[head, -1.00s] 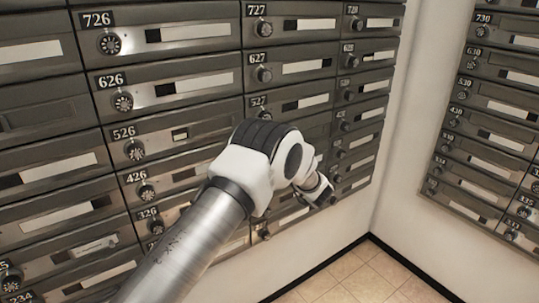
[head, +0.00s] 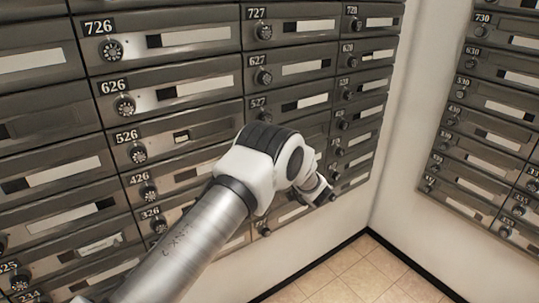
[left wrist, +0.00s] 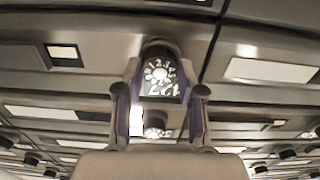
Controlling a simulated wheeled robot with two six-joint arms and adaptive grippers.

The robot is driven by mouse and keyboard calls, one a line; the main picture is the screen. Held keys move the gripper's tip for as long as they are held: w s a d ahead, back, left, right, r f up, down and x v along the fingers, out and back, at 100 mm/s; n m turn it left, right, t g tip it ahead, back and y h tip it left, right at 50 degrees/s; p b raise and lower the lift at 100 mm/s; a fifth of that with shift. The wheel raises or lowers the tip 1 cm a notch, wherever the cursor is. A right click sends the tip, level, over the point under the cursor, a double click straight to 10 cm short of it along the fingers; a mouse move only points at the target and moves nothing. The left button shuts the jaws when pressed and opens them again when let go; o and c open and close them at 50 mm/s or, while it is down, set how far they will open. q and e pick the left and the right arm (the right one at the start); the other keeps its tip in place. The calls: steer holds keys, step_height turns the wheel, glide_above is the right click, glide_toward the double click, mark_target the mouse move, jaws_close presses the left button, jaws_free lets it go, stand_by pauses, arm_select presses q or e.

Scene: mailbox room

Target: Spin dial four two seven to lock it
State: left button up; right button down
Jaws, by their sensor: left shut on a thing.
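My left gripper (left wrist: 160,92) is shut on a round numbered dial (left wrist: 160,72) in the left wrist view, one finger on each side. White digits show on the dial's face, and a number plate just below it is too distorted to read. In the head view my left gripper (head: 319,190) reaches the lower right of the large mailbox bank, and my arm hides the 427 label and the held dial. Dials of neighbouring boxes show, such as 527 (head: 260,115) and 426 (head: 148,190). My right gripper is not in view.
A second mailbox bank (head: 485,110) hangs on the right wall past a white corner (head: 405,140). The tiled floor (head: 345,275) at the lower right is clear. Other dials stick out from the doors around my left arm.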

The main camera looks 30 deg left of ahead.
arm_select(q)
steer(key=shift+m, duration=0.5)
steer(key=o, duration=1.1)
steer(key=shift+o, duration=0.2)
steer(key=v, duration=1.2)
steer(key=shift+f, duration=0.2)
